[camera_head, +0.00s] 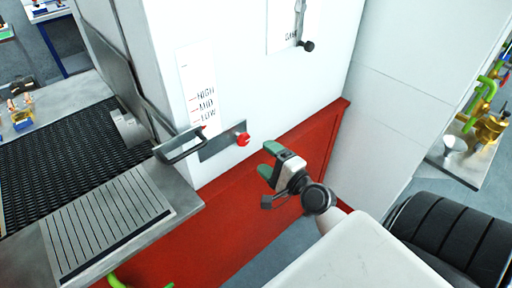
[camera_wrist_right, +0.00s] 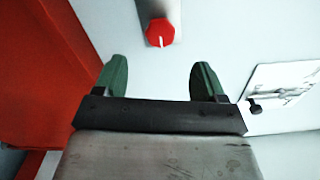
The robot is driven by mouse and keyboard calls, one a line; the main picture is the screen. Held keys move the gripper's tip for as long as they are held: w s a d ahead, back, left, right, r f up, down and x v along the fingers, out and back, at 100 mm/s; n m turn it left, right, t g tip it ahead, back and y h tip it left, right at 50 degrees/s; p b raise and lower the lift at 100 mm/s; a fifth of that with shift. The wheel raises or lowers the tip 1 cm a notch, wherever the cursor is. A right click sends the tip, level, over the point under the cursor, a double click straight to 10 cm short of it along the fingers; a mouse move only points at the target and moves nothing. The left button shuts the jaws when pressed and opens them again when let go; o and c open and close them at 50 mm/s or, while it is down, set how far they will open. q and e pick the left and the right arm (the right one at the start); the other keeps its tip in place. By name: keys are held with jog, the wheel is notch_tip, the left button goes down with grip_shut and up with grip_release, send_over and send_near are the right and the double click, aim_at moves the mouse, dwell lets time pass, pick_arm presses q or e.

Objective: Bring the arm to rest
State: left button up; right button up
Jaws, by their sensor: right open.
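My right gripper (camera_head: 268,160) is open and empty, with green fingertips, in front of the white machine wall. It hangs a little right of and below a red knob (camera_head: 243,139) on a grey plate (camera_head: 222,146). In the right wrist view the open fingers (camera_wrist_right: 160,80) show with nothing between them, and the red knob (camera_wrist_right: 161,32) is beyond them, apart from both. My right arm comes in from the lower right. My left gripper is not in view.
A scale (camera_head: 198,95) marked HIGH, MID and LOW is on the white wall beside a dark handle (camera_head: 182,147). A black mesh belt (camera_head: 60,150) and a slotted metal shelf (camera_head: 105,222) lie left. A red base panel (camera_head: 240,225) runs below. Green pipes and brass fittings (camera_head: 490,130) stand right.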

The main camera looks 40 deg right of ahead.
jog(key=shift+s, duration=0.7)
jog(key=s+a+f+n+g, duration=0.1)
jog(key=s+f+n+g, duration=0.15)
jog(key=f, duration=0.85)
jog(key=s+a+f+n+g+b, duration=0.1)
jog(key=a+f+n+g, duration=0.15)
jog(key=f, duration=0.85)
jog(key=s+f+n+g, duration=0.2)
jog(key=f+n+g, duration=0.1)
jog(key=f, duration=0.8)
jog(key=s+a+f+n+g, duration=0.3)
jog(key=s+f+n, duration=0.4)
jog(key=s+f, duration=0.3)
jog(key=s+a+f+n+g+h+b, duration=0.1)
jog(key=s+a+f+n+g, duration=0.2)
jog(key=s+f+n+g, duration=0.3)
jog(key=s+f+n, duration=0.1)
jog(key=s+f, duration=0.4)
jog(key=s, duration=0.7)
jog(key=shift+s+a+f, duration=0.2)
